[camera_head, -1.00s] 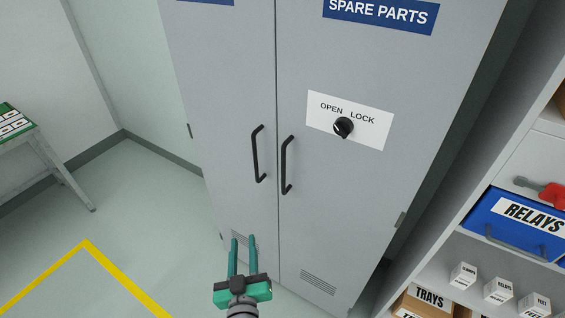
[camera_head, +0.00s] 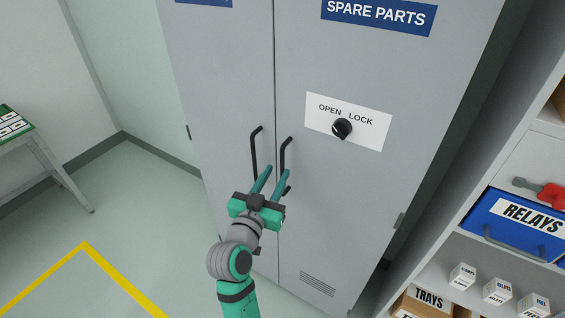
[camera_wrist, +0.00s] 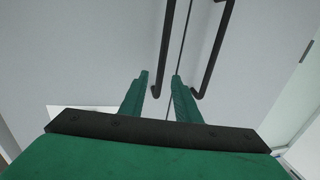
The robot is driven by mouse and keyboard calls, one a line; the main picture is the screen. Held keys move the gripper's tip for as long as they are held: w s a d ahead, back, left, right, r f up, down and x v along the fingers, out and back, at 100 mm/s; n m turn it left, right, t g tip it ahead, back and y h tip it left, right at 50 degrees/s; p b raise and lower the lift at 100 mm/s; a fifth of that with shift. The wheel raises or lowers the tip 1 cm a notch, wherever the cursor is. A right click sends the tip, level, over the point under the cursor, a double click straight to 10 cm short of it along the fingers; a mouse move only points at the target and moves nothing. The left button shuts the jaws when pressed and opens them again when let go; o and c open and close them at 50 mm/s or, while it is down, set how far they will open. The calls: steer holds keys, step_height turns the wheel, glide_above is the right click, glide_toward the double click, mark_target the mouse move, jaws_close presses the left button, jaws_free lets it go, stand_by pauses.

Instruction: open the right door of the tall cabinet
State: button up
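The tall grey cabinet has a left door (camera_head: 225,90) and a right door (camera_head: 310,220), both shut. The right door's black bar handle (camera_head: 284,155) is partly hidden by my gripper; it also shows in the wrist view (camera_wrist: 214,50). The left door's handle (camera_head: 254,150) is close beside it. A black knob (camera_head: 342,128) sits on the OPEN/LOCK plate.
An open shelf (camera_head: 430,255) stands right of the cabinet, with a blue RELAYS bin (camera_head: 515,225) and small white boxes. A table (camera_head: 50,165) stands at the left. The floor in front of the left door is clear, with a yellow line (camera_head: 125,280).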

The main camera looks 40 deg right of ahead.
mark_target(282, 164)
steer(key=x, duration=0.6)
steer(key=shift+w, duration=0.1)
jaws_close()
